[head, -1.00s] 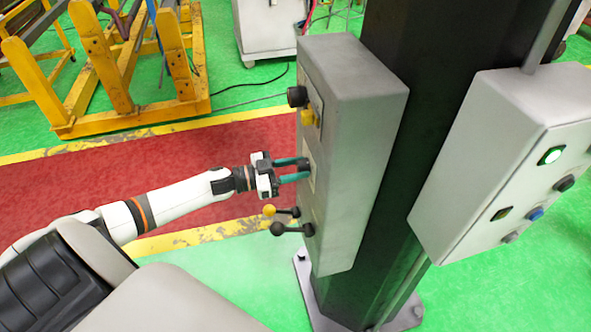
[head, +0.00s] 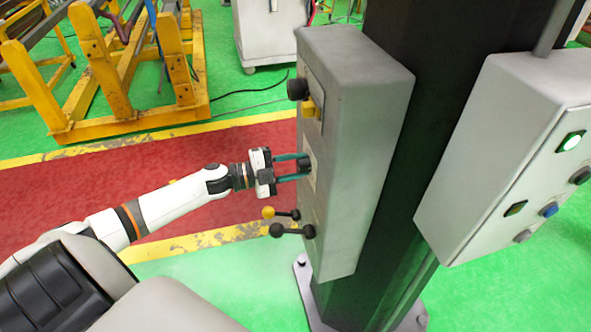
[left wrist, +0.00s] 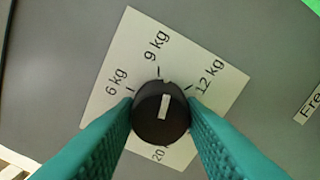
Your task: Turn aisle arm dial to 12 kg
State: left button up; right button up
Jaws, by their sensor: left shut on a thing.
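The dial (left wrist: 152,125) is a round black knob with a white pointer bar, on a white square label (left wrist: 128,37) marked 6, 9, 12 and 20 kg. The bar stands nearly upright in the left wrist view and leans slightly right; its upper end lies between the 9 kg and 12 kg marks. My left gripper (left wrist: 161,108) is shut on the dial, with one teal finger on each side. The fingers cover part of the label near 20 kg. In the head view my left gripper (head: 304,166) reaches the side of a grey box (head: 360,150). My right gripper is not in view.
On the same box face, a black knob (head: 298,89) and a yellow part (head: 309,108) sit above the gripper. A dark column (head: 450,110) stands behind the box.

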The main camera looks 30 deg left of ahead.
pick_arm(q)
jog(key=shift+f+m+b, duration=0.1)
jog(key=shift+m+b, duration=2.55)
jog(key=shift+m, duration=1.65)
jog(key=o, duration=1)
jog(key=shift+s+a, duration=0.1)
